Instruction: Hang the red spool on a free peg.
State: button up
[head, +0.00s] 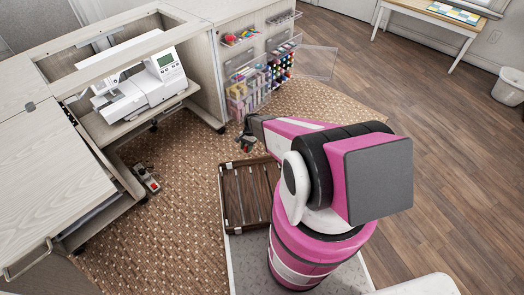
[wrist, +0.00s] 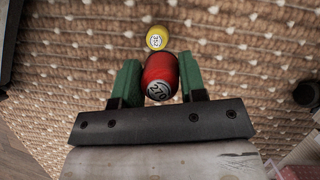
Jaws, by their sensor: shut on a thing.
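In the wrist view my gripper (wrist: 159,64) has its two green fingers on either side of the red spool (wrist: 160,72), shut on it. The spool's pale end, with a printed number, faces the camera. In the head view my gripper (head: 246,138) is small and dark, over the rug beyond the wooden tray. A small red patch shows there, too small to make out well. Several coloured spools (head: 282,64) are on the cabinet's open door at the back; which pegs are free cannot be told. A yellow spool (wrist: 156,38) shows beyond the red one; its support is unclear.
A slatted wooden tray (head: 232,196) lies near my base. A sewing machine (head: 142,92) stands in the desk at left, with a foot pedal (head: 147,178) on the rug below. Clear bins (head: 243,95) line the cabinet. The wood floor at right is open.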

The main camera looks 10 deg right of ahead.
send_over(260, 153)
jog(key=w, duration=0.1)
jog(key=f, duration=0.7)
jog(key=shift+d, duration=0.3)
jog(key=shift+f, duration=1.85)
jog(key=shift+f, duration=0.1)
jog(key=o, duration=1)
jog(key=shift+c, duration=0.2)
